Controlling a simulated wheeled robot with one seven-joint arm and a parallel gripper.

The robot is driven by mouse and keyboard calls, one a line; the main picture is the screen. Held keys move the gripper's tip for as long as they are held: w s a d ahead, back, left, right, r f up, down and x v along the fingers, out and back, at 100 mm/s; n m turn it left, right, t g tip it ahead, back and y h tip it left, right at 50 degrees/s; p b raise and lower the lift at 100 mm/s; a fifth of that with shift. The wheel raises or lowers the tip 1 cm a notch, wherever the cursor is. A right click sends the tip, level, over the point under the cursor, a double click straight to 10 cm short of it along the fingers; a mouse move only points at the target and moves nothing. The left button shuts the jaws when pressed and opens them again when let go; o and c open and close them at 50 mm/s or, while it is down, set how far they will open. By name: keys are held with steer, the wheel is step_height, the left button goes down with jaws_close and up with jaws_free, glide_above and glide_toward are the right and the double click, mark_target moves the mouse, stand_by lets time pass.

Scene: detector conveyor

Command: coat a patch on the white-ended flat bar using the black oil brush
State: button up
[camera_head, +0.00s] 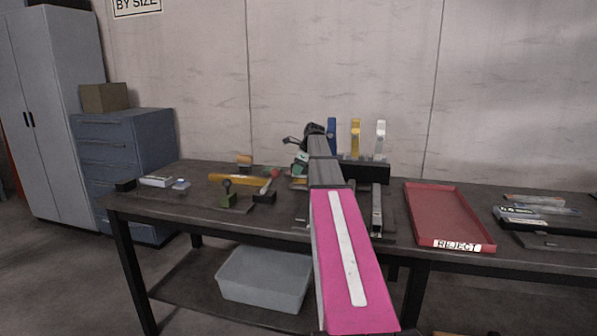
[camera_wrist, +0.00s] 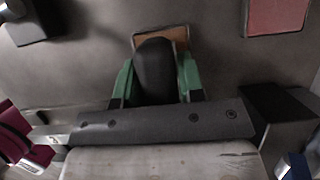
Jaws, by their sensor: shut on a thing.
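Three upright pieces with coloured ends stand at the back of the bench: blue, yellow and white. The white end (camera_head: 381,137) is the right one of them. My gripper (camera_wrist: 155,88), with green fingers, is shut on a black, rounded thing (camera_wrist: 155,65), which looks like the black oil brush. A tan, flat piece (camera_wrist: 174,34) shows just beyond it. In the head view my gripper (camera_head: 301,161) is left of the coloured ends and partly behind my arm. I cannot see whether the brush touches anything.
A black block (camera_head: 368,172) stands below the coloured ends. A red REJECT tray (camera_head: 427,192) lies to the right, with a dark tray of tools (camera_head: 550,224) beyond it. A yellow-handled tool (camera_head: 233,180) and small items lie left. A grey bin (camera_head: 265,276) is under the bench.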

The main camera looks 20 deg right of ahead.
steer(key=shift+r, duration=3.3)
steer(key=shift+s, duration=0.1)
